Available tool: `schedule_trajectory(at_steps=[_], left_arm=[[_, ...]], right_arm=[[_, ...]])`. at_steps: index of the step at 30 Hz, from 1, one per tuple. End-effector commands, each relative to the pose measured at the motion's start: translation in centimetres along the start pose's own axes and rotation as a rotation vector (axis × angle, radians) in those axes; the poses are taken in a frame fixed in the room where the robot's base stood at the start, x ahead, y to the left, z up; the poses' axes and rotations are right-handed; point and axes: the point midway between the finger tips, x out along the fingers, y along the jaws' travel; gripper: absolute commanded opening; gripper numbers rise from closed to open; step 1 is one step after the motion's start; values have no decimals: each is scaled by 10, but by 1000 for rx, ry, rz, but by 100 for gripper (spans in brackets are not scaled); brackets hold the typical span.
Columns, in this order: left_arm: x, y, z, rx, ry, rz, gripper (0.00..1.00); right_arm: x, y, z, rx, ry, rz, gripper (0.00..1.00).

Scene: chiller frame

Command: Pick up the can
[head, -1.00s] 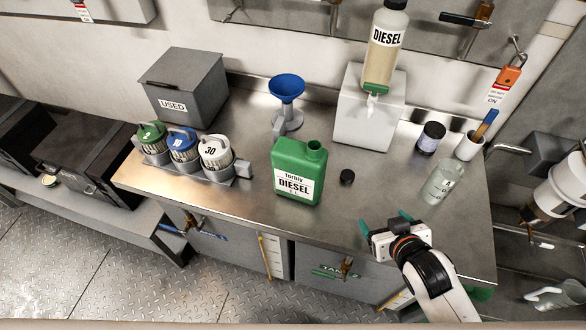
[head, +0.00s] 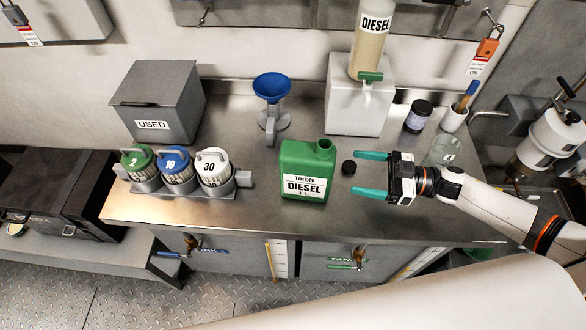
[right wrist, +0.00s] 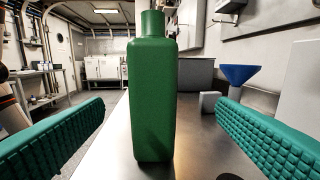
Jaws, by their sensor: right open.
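The green can (head: 306,165), labelled DIESEL, stands upright on the steel counter near its front middle. Its open neck is at its top right. My right gripper (head: 371,173) is open and empty to the right of the can, with its teal fingers pointing at it. In the right wrist view the can (right wrist: 153,95) stands ahead between the two spread fingers (right wrist: 160,137), apart from both. A small black cap (head: 349,168) lies on the counter between the can and the fingertips. My left gripper is not in view.
Behind the can stand a blue funnel (head: 272,87) on a stand and a white block (head: 358,105) under a DIESEL bottle (head: 371,38). A rack of measuring cups (head: 178,187) is to the left. A clear jar (head: 442,150) stands close behind my right arm.

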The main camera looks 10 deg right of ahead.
Motion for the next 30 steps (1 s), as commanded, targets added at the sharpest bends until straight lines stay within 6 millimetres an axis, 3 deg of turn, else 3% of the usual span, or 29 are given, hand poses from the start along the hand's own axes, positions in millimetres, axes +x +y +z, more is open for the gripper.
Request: schedule_trajectory(at_steps=[4, 12, 19, 24, 30], left_arm=[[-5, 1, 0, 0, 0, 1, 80], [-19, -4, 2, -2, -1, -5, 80], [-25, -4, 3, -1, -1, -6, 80], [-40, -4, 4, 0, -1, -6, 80], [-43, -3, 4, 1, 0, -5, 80]], right_arm=[[6, 2, 4, 8, -2, 29, 80], [52, 3, 5, 6, -4, 28, 80], [69, 5, 6, 6, -2, 27, 80], [94, 9, 13, 8, -5, 27, 80], [114, 9, 9, 6, -1, 26, 80]])
